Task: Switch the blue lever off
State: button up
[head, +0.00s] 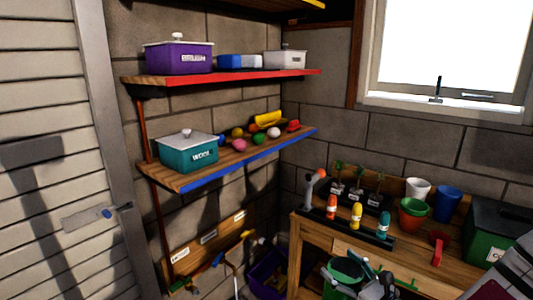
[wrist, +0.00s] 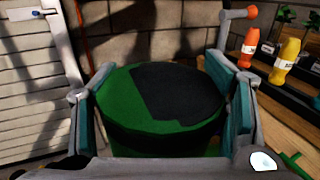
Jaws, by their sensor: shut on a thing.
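My gripper (wrist: 158,88) has its fingers on either side of a round green object (wrist: 112,108) with a dark patch on top, and is shut on it. In the head view my gripper and the green object (head: 345,268) are at the lower right, in front of the wooden bench. I cannot tell for sure which part is the blue lever. A small blue piece (head: 217,259) shows by a labelled wooden board (head: 185,262) low on the wall. A blue-tipped handle (head: 107,213) is on the slatted door. A grey lever with an orange knob (head: 318,175) stands at the bench.
The bench (head: 340,250) carries bottles, seedlings, pots and a dark green box (head: 490,235). Shelves above hold a teal WOOL box (head: 187,155) and a purple BRUSH box (head: 180,60). A purple crate (head: 265,275) stands on the floor left of the bench.

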aim_at(218, 260)
jog(key=i+u, duration=0.35)
jog(key=u, duration=0.15)
jog(key=i+l+u, duration=0.2)
jog(key=i+u, duration=0.15)
jog(key=u, duration=0.15)
